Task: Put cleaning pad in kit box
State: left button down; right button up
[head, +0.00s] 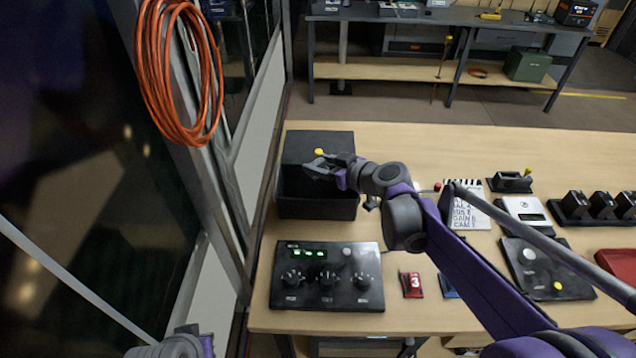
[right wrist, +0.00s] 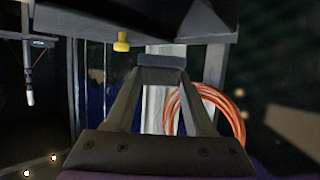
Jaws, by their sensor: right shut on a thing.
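The kit box (head: 318,207) is an open black box at the left end of the table, its dark lid (head: 310,139) raised at the back. A yellow knob (head: 319,152) shows at the lid; it also appears in the right wrist view (right wrist: 122,42). My right gripper (head: 322,167) is over the open box, in front of the lid. In the right wrist view its fingertips (right wrist: 160,76) are closed on a small grey slab (right wrist: 160,62), seemingly the cleaning pad. The box's inside is dark and partly covered by the gripper. My left gripper's fingers are not visible.
A black control panel (head: 327,276) with knobs and green lights stands just in front of the box. A red number card (head: 411,285), a white printed sheet (head: 468,205) and a black panel (head: 548,268) lie to the right. An orange cable coil (head: 160,75) hangs at the left.

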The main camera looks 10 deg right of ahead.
jog(key=shift+s+f, duration=0.1)
jog(key=shift+f, duration=0.75)
jog(key=shift+f+b, duration=0.3)
jog(key=shift+f, duration=1.95)
jog(key=shift+f+b, duration=0.3)
jog(key=shift+f, duration=0.3)
jog(key=o, duration=1.3)
